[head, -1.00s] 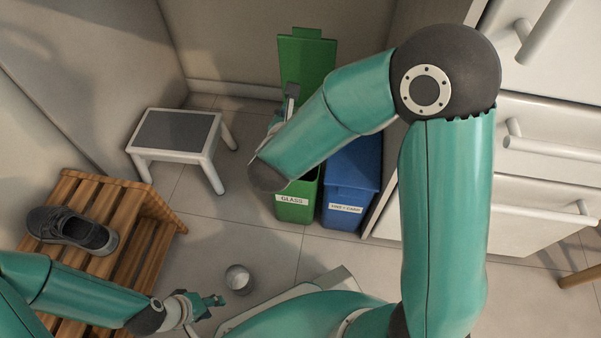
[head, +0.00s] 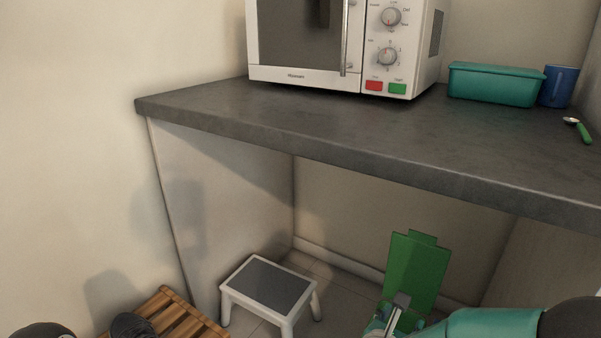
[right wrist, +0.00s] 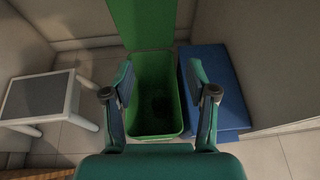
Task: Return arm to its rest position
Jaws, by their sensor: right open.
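My right gripper (head: 393,318) is at the bottom edge of the head view, in front of the raised green lid (head: 418,268) of a bin. My right forearm comes in from the lower right. In the right wrist view my right gripper (right wrist: 160,78) is open, with nothing between its fingers. It is above the open green bin (right wrist: 154,123), whose dark inside shows between the fingers. I cannot make out any item inside. My left gripper is in neither view.
A blue bin (right wrist: 222,92) stands right of the green one. A step stool (head: 268,285) is to the left. A slatted wooden bench (head: 180,318) with a dark shoe (head: 130,326) is lower left. The counter (head: 330,125) overhangs, bearing a microwave (head: 350,45), teal box (head: 495,84), blue cup (head: 558,86) and spoon (head: 580,130).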

